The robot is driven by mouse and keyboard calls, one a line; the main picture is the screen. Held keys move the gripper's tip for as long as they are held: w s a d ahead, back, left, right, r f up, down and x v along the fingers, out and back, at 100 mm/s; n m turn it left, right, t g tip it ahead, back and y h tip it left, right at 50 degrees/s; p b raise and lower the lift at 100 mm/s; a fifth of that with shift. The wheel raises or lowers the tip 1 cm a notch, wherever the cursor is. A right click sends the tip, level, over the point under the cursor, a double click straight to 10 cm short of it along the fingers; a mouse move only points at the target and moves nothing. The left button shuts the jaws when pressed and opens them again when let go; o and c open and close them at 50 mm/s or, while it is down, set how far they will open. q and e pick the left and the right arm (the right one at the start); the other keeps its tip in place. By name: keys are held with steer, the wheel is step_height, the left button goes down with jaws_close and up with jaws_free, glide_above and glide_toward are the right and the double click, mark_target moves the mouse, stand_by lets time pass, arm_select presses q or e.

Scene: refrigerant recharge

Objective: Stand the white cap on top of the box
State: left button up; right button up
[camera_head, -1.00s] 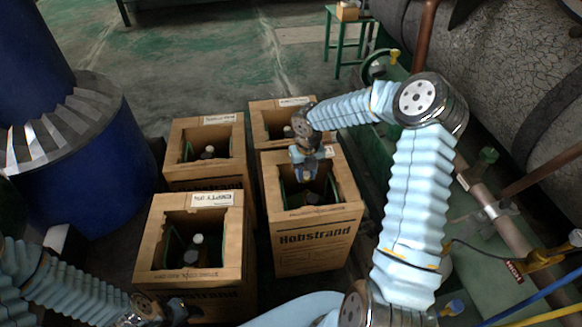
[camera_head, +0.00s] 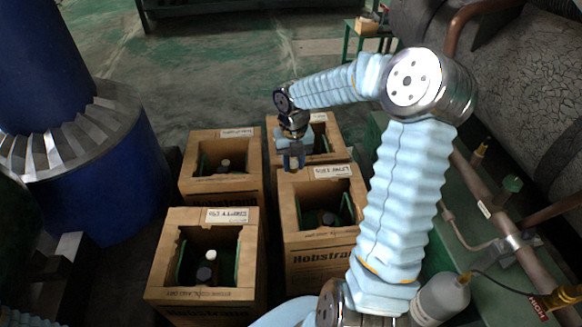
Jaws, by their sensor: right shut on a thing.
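My right gripper (camera_head: 293,163) is shut on a small pale thing at its fingertips, which I take to be the white cap; the fingers largely hide it. It points down over the near rim of the back right box (camera_head: 325,122), by the back left corner of the front right box (camera_head: 312,245). I cannot tell whether the held thing touches the cardboard. My left gripper is out of view.
A back left box (camera_head: 222,195) is also open, with a bottle inside. The four-sided cardboard rims are narrow. A blue drum (camera_head: 110,200) stands at left. Green machinery with pipes (camera_head: 490,210) and a grey bottle (camera_head: 440,298) lie at right.

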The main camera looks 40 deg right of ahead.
steer(key=w+d+f, duration=0.1)
steer(key=w+f, duration=0.1)
steer(key=w+d+f, duration=0.1)
steer(key=d+f, duration=0.1)
steer(key=w+d+f, duration=0.1)
steer(key=w+f, duration=0.1)
steer(key=shift+w+d+f, duration=0.25)
steer(key=shift+w+f, duration=0.1)
steer(key=shift+f, duration=0.05)
steer(key=shift+w+d+f, duration=0.1)
steer(key=shift+f, duration=1.55)
steer(key=shift+f, duration=0.2)
steer(key=o, duration=1)
steer(key=shift+r, duration=0.15)
step_height(320, 180, up, 12)
steer(key=shift+r+p, duration=0.1)
steer(key=shift+p, duration=0.2)
